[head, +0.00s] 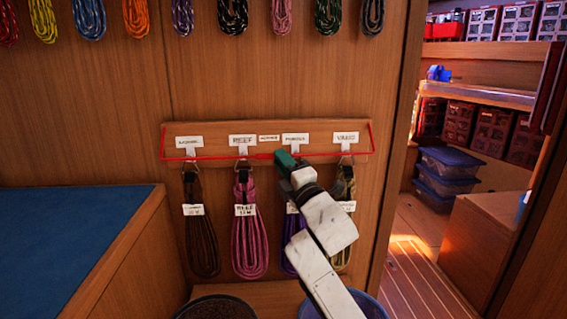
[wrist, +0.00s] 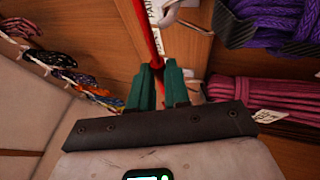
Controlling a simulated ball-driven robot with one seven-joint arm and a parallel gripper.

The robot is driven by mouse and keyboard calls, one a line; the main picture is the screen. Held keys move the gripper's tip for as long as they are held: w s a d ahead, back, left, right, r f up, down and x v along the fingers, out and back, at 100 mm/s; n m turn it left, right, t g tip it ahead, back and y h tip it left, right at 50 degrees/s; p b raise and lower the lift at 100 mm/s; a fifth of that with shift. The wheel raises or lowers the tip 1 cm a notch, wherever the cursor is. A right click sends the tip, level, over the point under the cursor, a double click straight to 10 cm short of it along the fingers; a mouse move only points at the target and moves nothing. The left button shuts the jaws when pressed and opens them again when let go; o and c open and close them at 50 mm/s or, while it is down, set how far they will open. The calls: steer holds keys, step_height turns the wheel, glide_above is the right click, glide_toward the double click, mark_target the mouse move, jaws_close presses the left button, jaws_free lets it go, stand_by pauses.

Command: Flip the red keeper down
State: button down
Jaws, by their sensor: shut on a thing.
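The red keeper (head: 220,157) is a thin red bar with upturned ends, mounted on a wooden rail (head: 215,128). Its long bar runs nearly level along the rail's lower part, below the labels and across the hooks. My gripper (head: 281,157) has green fingers and is at the bar's middle. In the wrist view, the red keeper (wrist: 148,35) runs down between the green fingertips of my gripper (wrist: 159,68), which are shut on it. The third hook and the contact itself are partly hidden by my gripper in the head view.
Coiled lines hang below the rail: brown (head: 202,235), magenta (head: 249,235), purple (head: 291,240) and olive (head: 343,190). More coils hang along the top. A blue-topped bench (head: 60,225) stands left. Tubs sit below the coils. An open doorway is at right.

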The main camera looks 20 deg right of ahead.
steer(key=shift+w+d+f+g, duration=0.1)
steer(key=shift+w+f+g, duration=0.05)
steer(key=shift+f, duration=0.45)
steer(key=shift+w+d+f+g, duration=0.1)
steer(key=shift+f+g, duration=0.05)
steer(key=shift+f, duration=0.4)
steer(key=c, duration=1.1)
jaws_free()
steer(key=shift+w, duration=0.1)
steer(key=shift+d, duration=0.1)
steer(key=a+p+v, duration=0.1)
steer(key=p+v, duration=0.1)
steer(key=v, duration=0.8)
steer(key=shift+s+d+p, duration=0.3)
steer(key=shift+s+p, duration=0.1)
steer(key=shift+r, duration=0.15)
